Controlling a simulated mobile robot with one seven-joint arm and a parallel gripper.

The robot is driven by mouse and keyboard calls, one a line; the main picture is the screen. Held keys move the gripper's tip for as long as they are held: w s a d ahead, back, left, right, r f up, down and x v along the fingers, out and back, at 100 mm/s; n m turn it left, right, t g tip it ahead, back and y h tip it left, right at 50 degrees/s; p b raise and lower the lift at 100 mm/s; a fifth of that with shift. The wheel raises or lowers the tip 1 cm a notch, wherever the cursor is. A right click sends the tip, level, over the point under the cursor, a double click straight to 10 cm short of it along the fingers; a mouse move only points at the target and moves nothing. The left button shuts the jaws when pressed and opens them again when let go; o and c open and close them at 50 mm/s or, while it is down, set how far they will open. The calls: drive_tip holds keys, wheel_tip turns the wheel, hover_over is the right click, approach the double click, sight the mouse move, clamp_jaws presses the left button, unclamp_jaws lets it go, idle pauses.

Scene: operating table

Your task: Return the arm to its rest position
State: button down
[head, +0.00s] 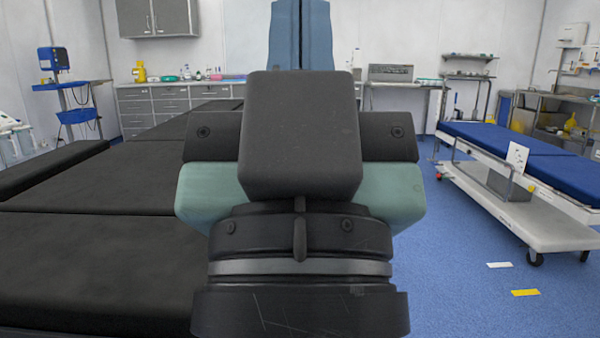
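My own wrist and gripper (300,12) fill the middle of the head view, seen from behind and pointing up and away. A black wrist with a grey ring, a dark box and a teal and dark body stand in the foreground. Above the box, two blue fingers lie side by side with only a thin line between them, so the gripper looks shut. No object shows between them. The fingertips reach the top edge of the picture, and the lower finger parts are hidden behind the box.
A black padded operating table (90,240) fills the left side, partly hidden by my arm. A blue-topped trolley (560,170) stands at the right. Blue floor (465,240) between them is open. Grey cabinets (150,108) and a counter line the back wall.

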wheel_tip(320, 180, up, 38)
drive_tip(key=p, duration=3.6)
drive_tip(key=shift+f, duration=0.15)
drive_tip(key=shift+w, duration=0.1)
